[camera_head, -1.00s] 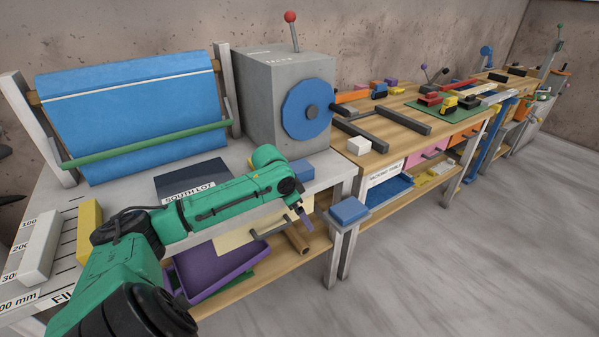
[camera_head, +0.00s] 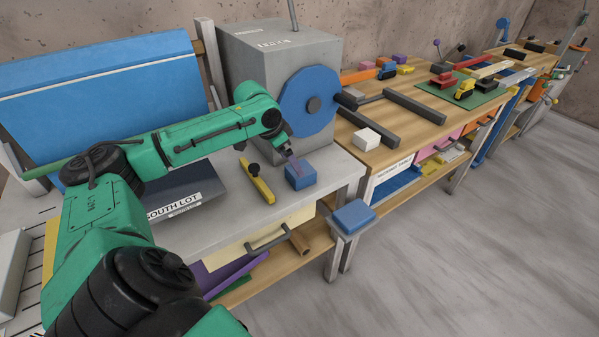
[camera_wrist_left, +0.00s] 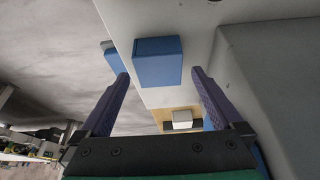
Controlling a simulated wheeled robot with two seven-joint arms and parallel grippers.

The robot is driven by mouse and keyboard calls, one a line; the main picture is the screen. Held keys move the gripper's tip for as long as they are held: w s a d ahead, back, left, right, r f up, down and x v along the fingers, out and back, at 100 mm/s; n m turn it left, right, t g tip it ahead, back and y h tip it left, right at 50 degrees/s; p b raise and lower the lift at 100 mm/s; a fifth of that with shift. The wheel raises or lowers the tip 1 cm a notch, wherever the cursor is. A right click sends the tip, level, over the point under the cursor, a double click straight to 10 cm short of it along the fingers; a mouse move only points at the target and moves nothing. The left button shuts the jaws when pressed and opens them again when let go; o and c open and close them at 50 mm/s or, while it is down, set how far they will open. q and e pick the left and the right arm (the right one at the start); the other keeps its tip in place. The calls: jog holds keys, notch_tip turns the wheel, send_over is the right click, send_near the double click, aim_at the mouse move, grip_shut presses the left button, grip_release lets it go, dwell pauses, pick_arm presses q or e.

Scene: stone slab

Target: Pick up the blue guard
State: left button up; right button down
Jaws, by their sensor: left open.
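A small blue block (camera_head: 301,177), which may be the blue guard, sits on the grey bench top near its right end, in front of the grey machine. It also shows in the left wrist view (camera_wrist_left: 157,62), framed between the two fingers. My left gripper (camera_head: 293,163) is at the block in the head view, its purple fingers pointing down and partly overlapping it. The fingers are spread apart with nothing held; I cannot tell whether they touch the block. A second blue block (camera_head: 354,216) lies lower, on a ledge off the bench's right end. My right gripper is not in view.
The grey machine (camera_head: 262,75) with a blue disc (camera_head: 309,103) stands close behind the block. A yellow bar (camera_head: 257,181) with a black knob lies left of it. A dark South Lot tray (camera_head: 185,190) is further left. A wooden bench (camera_head: 400,130) adjoins at right.

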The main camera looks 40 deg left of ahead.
pick_arm(q)
jog(key=p+x, duration=0.1)
jog(key=x, duration=0.4)
jog(key=shift+w+d, duration=0.2)
jog(key=shift+f, duration=0.2)
jog(key=c, duration=0.8)
jog(key=shift+c, duration=1.4)
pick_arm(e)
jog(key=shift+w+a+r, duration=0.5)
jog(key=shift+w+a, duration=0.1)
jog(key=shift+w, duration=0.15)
